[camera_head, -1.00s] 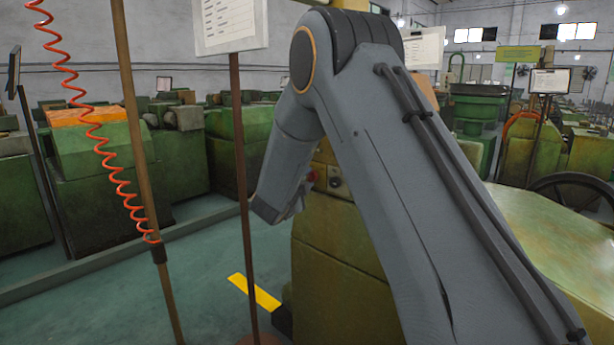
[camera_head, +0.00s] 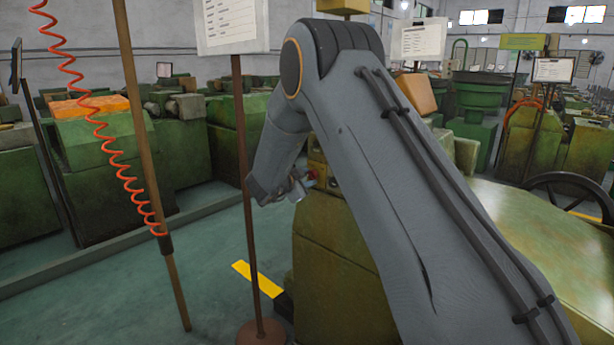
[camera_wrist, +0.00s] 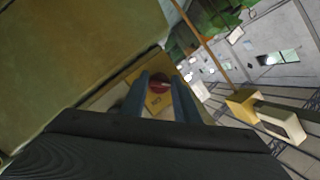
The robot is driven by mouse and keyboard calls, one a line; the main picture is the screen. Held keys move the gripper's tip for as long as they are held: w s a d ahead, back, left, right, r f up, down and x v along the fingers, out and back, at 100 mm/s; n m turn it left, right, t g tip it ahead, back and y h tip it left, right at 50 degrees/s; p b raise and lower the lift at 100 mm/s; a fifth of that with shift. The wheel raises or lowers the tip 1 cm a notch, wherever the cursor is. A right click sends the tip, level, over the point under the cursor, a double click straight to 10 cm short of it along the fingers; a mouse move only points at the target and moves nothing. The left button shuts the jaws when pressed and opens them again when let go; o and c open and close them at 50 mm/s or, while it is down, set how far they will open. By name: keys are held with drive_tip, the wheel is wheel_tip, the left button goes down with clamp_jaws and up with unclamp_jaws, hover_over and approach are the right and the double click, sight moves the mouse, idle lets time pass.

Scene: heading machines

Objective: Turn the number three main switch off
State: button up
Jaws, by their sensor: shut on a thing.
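A red switch knob (camera_wrist: 158,82) on a yellow plate (camera_wrist: 157,102) shows in the wrist view between my two fingers. My gripper (camera_wrist: 160,94) is shut on this knob, with one finger on each side of it. The plate carries small lettering that I cannot read for sure. In the head view my gripper (camera_head: 301,186) is at the upper part of a green machine (camera_head: 325,245), against the red knob (camera_head: 310,179). My arm hides much of the machine and its panel. No switch number can be made out.
A thin stand with a white sheet (camera_head: 232,22) and round base (camera_head: 261,332) stands just left of my gripper. A brown pole (camera_head: 146,150) with a coiled orange hose (camera_head: 96,125) is further left. Green machines line the back. Open floor (camera_head: 205,265) lies at lower left.

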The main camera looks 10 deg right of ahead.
drive_tip(key=shift+a, duration=0.1)
idle(0.3)
drive_tip(key=o, duration=1)
drive_tip(key=shift+o, duration=0.2)
drive_tip(key=b+v, duration=0.2)
drive_tip(key=v, duration=0.5)
drive_tip(key=shift+s+a, duration=0.2)
drive_tip(key=shift+s, duration=0.15)
drive_tip(key=shift+r+n+y, duration=0.1)
drive_tip(key=shift+n+y, duration=0.2)
drive_tip(key=s+d+f+n+g+y, duration=0.1)
drive_tip(key=s+f+n+g+y, duration=0.2)
drive_tip(key=s, duration=1.1)
drive_tip(key=s+d+f+n+g+y, duration=0.2)
drive_tip(key=s+f+n+g, duration=0.2)
drive_tip(key=s+n, duration=0.4)
drive_tip(key=s+d+f+n+g+y, duration=0.2)
drive_tip(key=s+f+n, duration=0.3)
drive_tip(key=s, duration=1.5)
drive_tip(key=shift+f+g+y, duration=0.25)
drive_tip(key=shift+g+y, duration=0.55)
